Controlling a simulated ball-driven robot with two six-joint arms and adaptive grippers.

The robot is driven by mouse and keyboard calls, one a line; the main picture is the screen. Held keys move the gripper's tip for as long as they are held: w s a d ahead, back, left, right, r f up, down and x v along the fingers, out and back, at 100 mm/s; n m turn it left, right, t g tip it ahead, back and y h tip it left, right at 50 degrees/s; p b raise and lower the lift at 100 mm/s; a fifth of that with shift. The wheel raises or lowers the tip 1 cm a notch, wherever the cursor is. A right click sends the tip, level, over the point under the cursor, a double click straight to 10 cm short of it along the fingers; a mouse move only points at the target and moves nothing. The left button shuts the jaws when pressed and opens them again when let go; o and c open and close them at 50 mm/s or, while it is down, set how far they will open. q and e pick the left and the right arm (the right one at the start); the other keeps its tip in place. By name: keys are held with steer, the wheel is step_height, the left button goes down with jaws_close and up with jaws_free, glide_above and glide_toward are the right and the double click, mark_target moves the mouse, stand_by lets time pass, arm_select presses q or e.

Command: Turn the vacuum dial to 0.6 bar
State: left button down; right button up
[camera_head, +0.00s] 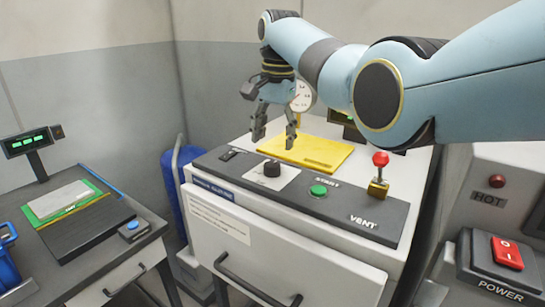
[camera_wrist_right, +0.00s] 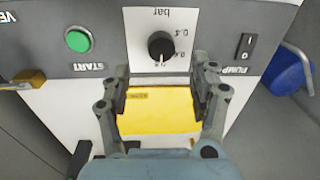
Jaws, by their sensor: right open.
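The vacuum dial is a round black knob (camera_head: 272,168) on a white plate on the sloped dark panel. It also shows in the right wrist view (camera_wrist_right: 161,45), with "bar" and upside-down numbers around it. Its white pointer line faces the bottom of that view, near a partly legible number beside 0.6. My right gripper (camera_head: 274,138) is open and empty, fingers pointing down above and slightly behind the knob. In the wrist view its two fingers (camera_wrist_right: 162,78) stand apart, below the knob and not touching it. My left gripper is not in view.
A yellow plate (camera_head: 315,152) lies behind the panel. A green START button (camera_head: 319,190), a red-topped VENT lever (camera_head: 380,170) and a PUMP rocker switch (camera_wrist_right: 245,46) flank the dial. A gauge (camera_head: 301,97) stands behind. A blue container (camera_head: 181,180) is left of the cabinet.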

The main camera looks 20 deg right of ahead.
mark_target(272, 164)
steer(key=f, duration=0.5)
steer(key=shift+w+f, duration=0.25)
steer(key=shift+w, duration=0.1)
steer(key=shift+a+f, duration=0.1)
steer(key=shift+f, duration=0.7)
steer(key=shift+c, duration=0.3)
steer(key=c, duration=0.4)
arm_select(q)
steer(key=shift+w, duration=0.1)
arm_select(e)
steer(key=c, duration=0.7)
